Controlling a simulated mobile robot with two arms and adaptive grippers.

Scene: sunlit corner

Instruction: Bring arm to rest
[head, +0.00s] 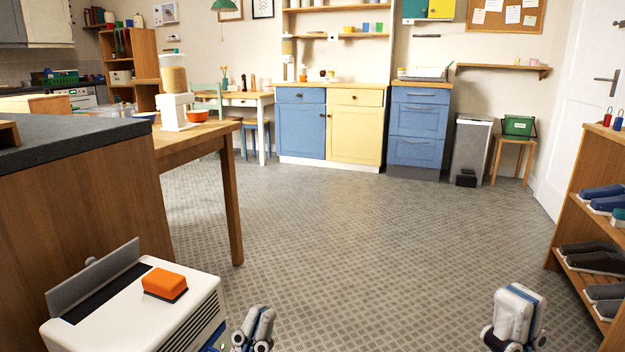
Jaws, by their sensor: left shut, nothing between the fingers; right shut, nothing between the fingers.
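My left gripper (254,330) shows at the bottom of the head view, left of the middle, just right of a white slatted box. It is shut and empty. My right gripper (513,318) shows at the bottom right, over open floor and left of the shoe shelf. It is shut and empty too. Both grippers are grey and white and stand apart from each other. Most of both arms is outside the view.
A white slatted box (190,312) with an orange block (165,284) on top stands at bottom left. A wooden table (230,200) and a dark counter (60,135) are on the left. A shoe shelf (580,215) stands at right. The tiled floor (390,240) between is clear.

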